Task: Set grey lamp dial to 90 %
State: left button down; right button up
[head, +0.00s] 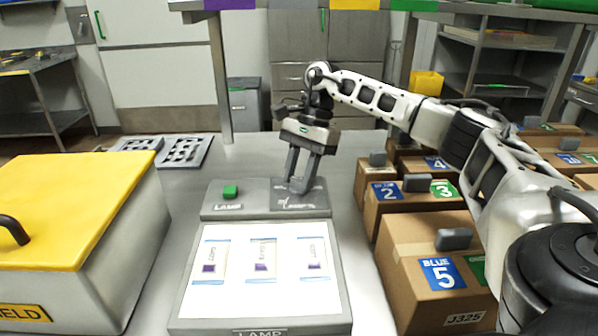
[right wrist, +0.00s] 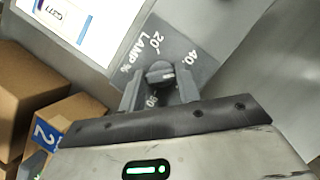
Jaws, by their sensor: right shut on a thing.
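The grey lamp dial (right wrist: 160,72) is a small round knob on a dark plate (right wrist: 190,38) marked "LAMP %". In the right wrist view "20" and "40" show beside it, and a partly hidden number shows below. A small light mark is on the dial's right side; its exact reading is too small to tell. My right gripper (right wrist: 158,90) is shut on the dial, one finger on each side. In the head view my right gripper (head: 300,188) points down onto the control panel (head: 225,209), and its fingers mostly hide the dial. My left gripper is out of view.
A green button (head: 230,191) sits left of the dial. A yellow-lidded box (head: 75,205) stands left, and cardboard boxes (head: 425,235) stand close on the right. Grey trays (head: 185,151) lie behind left.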

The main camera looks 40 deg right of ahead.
jog(key=m+t, duration=0.1)
jog(key=m, duration=0.2)
jog(key=m+t, duration=0.1)
jog(key=m, duration=0.2)
jog(key=shift+s+t+h, duration=0.15)
jog(key=shift+t+h, duration=0.15)
jog(key=m+t, duration=0.1)
jog(key=m, duration=0.2)
jog(key=m+h, duration=0.1)
jog(key=m, duration=0.2)
jog(key=shift+a+m+t+b, duration=0.1)
jog(key=shift+m+t+b, duration=0.2)
jog(key=shift+m+t, duration=0.1)
jog(key=m+h, duration=0.1)
jog(key=m, duration=0.1)
jog(key=m+h+b, duration=0.1)
jog(key=m, duration=0.2)
jog(key=shift+s+a+t+h, duration=0.1)
jog(key=shift+t+h, duration=0.2)
jog(key=shift+t, duration=0.1)
jog(key=m+h, duration=0.1)
jog(key=m, duration=0.2)
jog(key=m+h, duration=0.1)
jog(key=m, duration=0.2)
jog(key=shift+a+b, duration=0.1)
jog(key=shift+b, duration=0.2)
jog(key=shift+m, duration=0.4)
jog(key=o, duration=1)
